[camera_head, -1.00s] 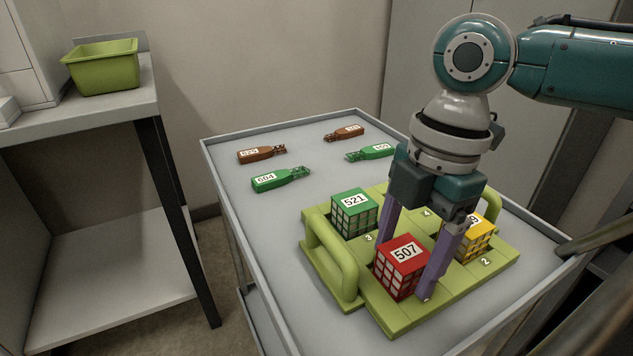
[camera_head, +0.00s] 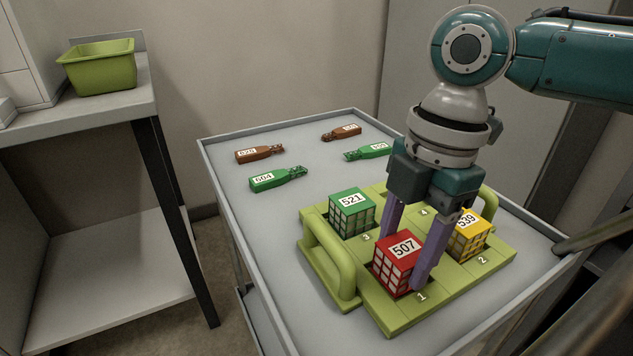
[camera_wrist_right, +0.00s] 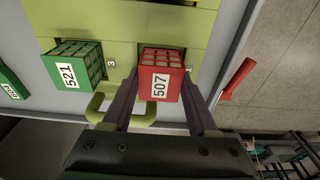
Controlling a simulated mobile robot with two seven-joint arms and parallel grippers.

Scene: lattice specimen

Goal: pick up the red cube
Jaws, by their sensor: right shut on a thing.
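The red cube (camera_head: 393,273), a lattice block with a white label 507, sits at position 1 on the near part of the green tray (camera_head: 392,318). My right gripper (camera_head: 403,262) points down with its purple fingers shut on opposite sides of the cube. In the right wrist view the red cube (camera_wrist_right: 161,84) is between the two fingers (camera_wrist_right: 162,98). No clear gap shows between the cube and the tray. The cube's underside is hidden. My left gripper is not in view.
A green cube 521 (camera_head: 351,214) and a yellow cube 539 (camera_head: 467,238) stand on the tray. Green handles (camera_head: 343,268) rise at its ends. Several brown and green tagged pieces (camera_head: 278,179) lie behind on the grey table (camera_head: 262,235). A green bin (camera_head: 97,70) stands on the left shelf.

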